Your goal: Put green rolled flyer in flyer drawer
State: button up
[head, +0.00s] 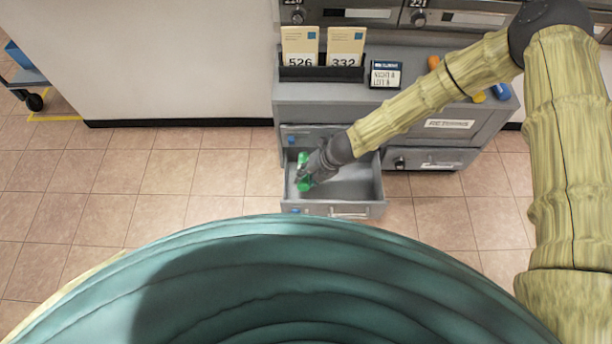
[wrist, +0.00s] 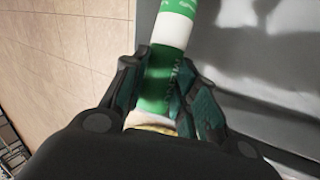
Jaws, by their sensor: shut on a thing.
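The green rolled flyer (head: 304,171) is a green and white tube. My gripper (head: 306,176) is shut on it, over the left part of an open grey drawer (head: 350,209) low in the cabinet. In the wrist view the flyer (wrist: 174,30) stands out between the two fingers of my gripper (wrist: 165,88), which press on its sides. Grey drawer metal (wrist: 265,50) shows on the right of the wrist view. I cannot tell whether the flyer touches the drawer floor.
A grey cabinet (head: 300,95) stands behind the drawer. On it are two numbered card stacks (head: 322,50), a small sign (head: 386,74) and several coloured rolls (head: 501,91). A closed drawer (head: 430,159) is to the right. Tiled floor (head: 170,175) on the left is clear.

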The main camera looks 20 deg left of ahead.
jog(key=o, duration=1.1)
jog(key=shift+v, duration=6)
